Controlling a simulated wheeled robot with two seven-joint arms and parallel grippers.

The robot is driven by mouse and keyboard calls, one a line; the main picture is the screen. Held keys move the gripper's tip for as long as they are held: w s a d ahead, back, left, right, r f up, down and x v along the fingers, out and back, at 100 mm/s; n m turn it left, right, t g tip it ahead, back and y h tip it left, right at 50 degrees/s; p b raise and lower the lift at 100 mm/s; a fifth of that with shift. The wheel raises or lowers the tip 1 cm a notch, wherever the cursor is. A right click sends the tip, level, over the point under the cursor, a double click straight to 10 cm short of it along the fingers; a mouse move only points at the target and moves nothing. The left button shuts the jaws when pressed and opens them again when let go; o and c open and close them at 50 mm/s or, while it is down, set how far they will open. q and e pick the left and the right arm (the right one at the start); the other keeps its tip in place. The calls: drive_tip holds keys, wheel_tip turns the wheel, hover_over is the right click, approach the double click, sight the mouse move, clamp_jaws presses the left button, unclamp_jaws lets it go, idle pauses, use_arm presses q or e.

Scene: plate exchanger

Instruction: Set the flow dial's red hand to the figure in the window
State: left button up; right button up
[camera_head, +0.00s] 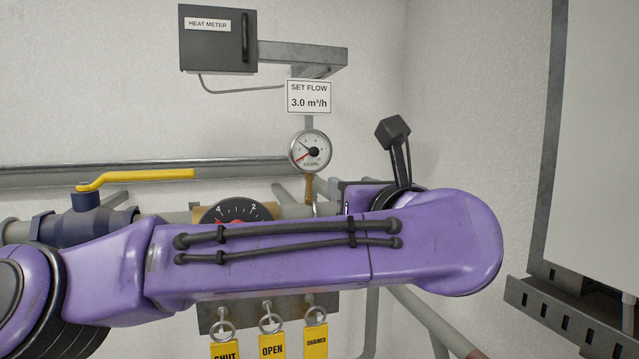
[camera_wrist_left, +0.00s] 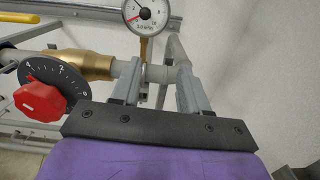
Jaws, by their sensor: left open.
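The flow dial (camera_head: 240,210) has a black face with white figures, 4 and 2 showing in the head view. My left arm covers its lower part. In the left wrist view the dial (camera_wrist_left: 58,72) shows 4, 2 and 0, with a chunky red knob (camera_wrist_left: 40,101) in front. I cannot tell which figure its red hand marks. A white sign (camera_head: 309,96) reads SET FLOW 3.0 m³/h. My left gripper (camera_wrist_left: 160,78) is open and empty, to the right of the dial and apart from the knob. In the head view my arm hides its fingers. My right gripper is not in view.
A yellow lever (camera_head: 135,177) tops a valve at left. A grey heat meter box (camera_head: 217,40) hangs above. Yellow tags (camera_head: 271,346) hang below.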

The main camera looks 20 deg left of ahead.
sight(315, 152)
use_arm(q)
drive_tip(key=s+a+r+n, duration=0.2)
drive_tip(key=s+r+n, duration=0.1)
drive_tip(key=s+r, duration=0.15)
drive_tip(key=p+x, duration=0.1)
drive_tip(key=x, duration=0.2)
drive_tip(key=p+x, duration=0.2)
drive_tip(key=x, duration=0.2)
drive_tip(key=d+p+x, duration=0.1)
drive_tip(key=x, duration=0.2)
drive_tip(key=shift+w+a+r+p, duration=0.1)
drive_tip(key=shift+w+p, duration=0.2)
drive_tip(key=shift+w, duration=0.15)
drive_tip(key=shift+w+a, duration=0.2)
drive_tip(key=shift+w, duration=0.05)
drive_tip(key=shift+w+f, duration=0.2)
clamp_jaws()
